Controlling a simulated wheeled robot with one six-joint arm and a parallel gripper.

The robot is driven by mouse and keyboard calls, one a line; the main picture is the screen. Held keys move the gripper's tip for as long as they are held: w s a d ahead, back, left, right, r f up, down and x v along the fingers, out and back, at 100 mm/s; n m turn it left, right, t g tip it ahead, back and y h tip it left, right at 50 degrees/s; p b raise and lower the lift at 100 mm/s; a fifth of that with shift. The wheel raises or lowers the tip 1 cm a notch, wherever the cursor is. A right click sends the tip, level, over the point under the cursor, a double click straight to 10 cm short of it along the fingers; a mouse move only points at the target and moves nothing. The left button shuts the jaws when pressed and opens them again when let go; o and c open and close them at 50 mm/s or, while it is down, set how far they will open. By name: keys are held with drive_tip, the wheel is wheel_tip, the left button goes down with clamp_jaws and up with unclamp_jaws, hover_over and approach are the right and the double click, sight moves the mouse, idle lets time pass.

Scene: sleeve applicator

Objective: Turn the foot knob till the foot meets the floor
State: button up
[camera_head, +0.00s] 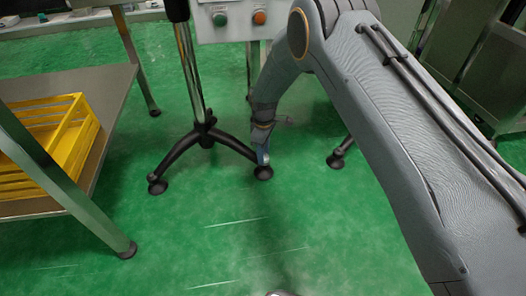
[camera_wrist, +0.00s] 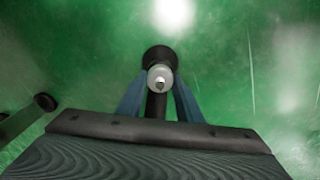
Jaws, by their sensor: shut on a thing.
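The pale metallic foot knob (camera_wrist: 160,77) is near the centre of the wrist view, with the round black foot (camera_wrist: 157,55) behind it. The blue fingers of my gripper (camera_wrist: 160,92) come in from either side and are shut on the knob. In the head view my gripper (camera_head: 263,154) points down at the end of one dark stand leg, and the foot (camera_head: 263,173) shows just below it. The knob is hidden there by my gripper. I cannot tell whether the foot touches the floor.
The black-legged stand (camera_head: 205,132) carries a box with green and orange buttons (camera_head: 238,19). A metal shelf table (camera_head: 103,92) with a yellow crate (camera_head: 62,140) stands at left. The green floor in front is clear.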

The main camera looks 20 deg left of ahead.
drive_tip(key=shift+m+p, duration=0.95)
drive_tip(key=shift+m, duration=1.05)
drive_tip(key=o, duration=1)
drive_tip(key=shift+o, duration=0.2)
drive_tip(key=shift+r+p, duration=1.8)
drive_tip(key=shift+r, duration=2.05)
